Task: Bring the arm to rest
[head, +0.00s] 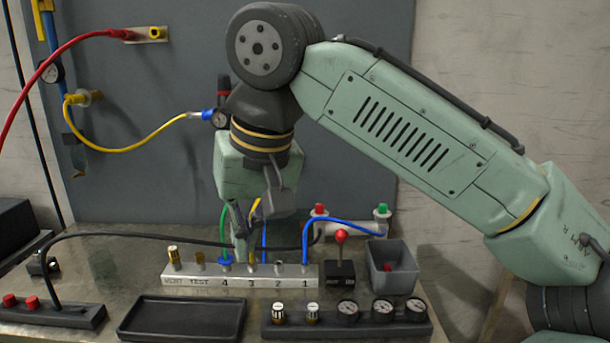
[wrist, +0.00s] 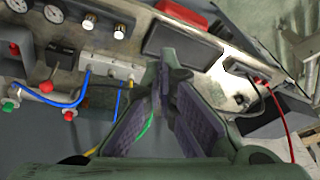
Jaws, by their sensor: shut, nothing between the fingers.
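My arm reaches in from the right in the head view and bends down over the workbench. My gripper (head: 240,245) points down, just above and behind the silver manifold block (head: 222,280), near its port marked 4. It is shut with nothing held. In the wrist view my gripper (wrist: 168,68) shows its purple-padded fingers, and the manifold (wrist: 108,68) lies to their left. A green hose (head: 223,222) and a yellow hose (head: 253,210) run close to the fingers. I cannot tell whether the fingers touch them.
A black tray (head: 182,318), a gauge strip (head: 345,318) and a red-button strip (head: 50,312) line the front. A red-knobbed lever box (head: 340,272) and a grey bin (head: 390,270) stand at right. Red and yellow hoses hang from the back panel (head: 350,100).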

